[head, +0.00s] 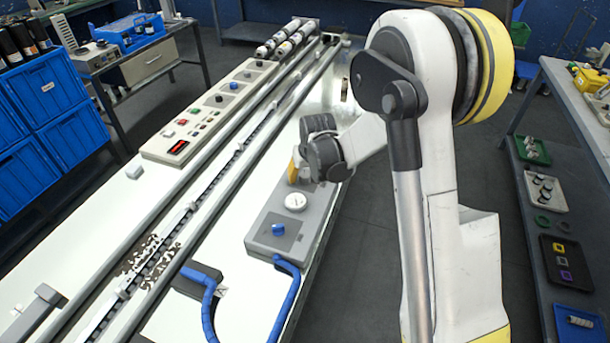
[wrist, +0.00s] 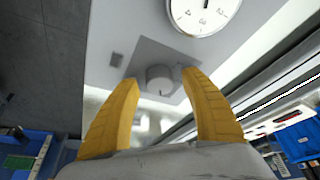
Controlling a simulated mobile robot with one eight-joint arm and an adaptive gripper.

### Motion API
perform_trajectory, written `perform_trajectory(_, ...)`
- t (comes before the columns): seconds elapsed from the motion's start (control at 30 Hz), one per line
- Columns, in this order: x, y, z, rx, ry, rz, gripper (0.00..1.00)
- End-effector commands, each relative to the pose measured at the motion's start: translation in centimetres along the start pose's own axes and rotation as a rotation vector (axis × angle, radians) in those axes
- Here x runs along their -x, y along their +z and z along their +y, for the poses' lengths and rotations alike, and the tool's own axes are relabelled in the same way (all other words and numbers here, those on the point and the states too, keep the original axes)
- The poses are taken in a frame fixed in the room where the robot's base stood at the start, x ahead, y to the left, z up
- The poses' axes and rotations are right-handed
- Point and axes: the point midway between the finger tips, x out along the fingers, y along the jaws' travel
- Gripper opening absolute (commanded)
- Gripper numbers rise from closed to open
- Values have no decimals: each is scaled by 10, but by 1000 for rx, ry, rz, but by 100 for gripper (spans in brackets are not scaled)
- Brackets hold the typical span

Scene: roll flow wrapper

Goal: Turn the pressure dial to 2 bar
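A grey round dial (wrist: 159,80) with a dark pointer mark sits on a square grey plate (wrist: 182,58) in the wrist view. A white round gauge (wrist: 204,10) with printed numbers is beside it, cut off by the top edge. My gripper (wrist: 160,79) is open, its two yellow fingers apart on either side of the dial; I cannot tell whether they touch it. In the head view my gripper (head: 294,174) is over the far end of the grey control box (head: 258,241), hiding that dial. The white gauge (head: 295,202) shows in front of it.
A blue knob (head: 278,229) sits on the box's near end, with a blue hose (head: 287,300) below. A long panel with buttons and a red display (head: 178,148) lies left, beyond the rails. A side bench (head: 577,100) stands right.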

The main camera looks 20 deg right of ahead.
Motion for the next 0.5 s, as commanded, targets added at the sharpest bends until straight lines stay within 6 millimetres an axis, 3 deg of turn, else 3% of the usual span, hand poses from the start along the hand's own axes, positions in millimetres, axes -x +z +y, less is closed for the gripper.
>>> perform_trajectory(0.03,0,0,0,0,0,0,40)
perform_trajectory(0.17,0,0,0,0,0,0,1)
perform_trajectory(0.5,0,0,0,10,-4,0,0)
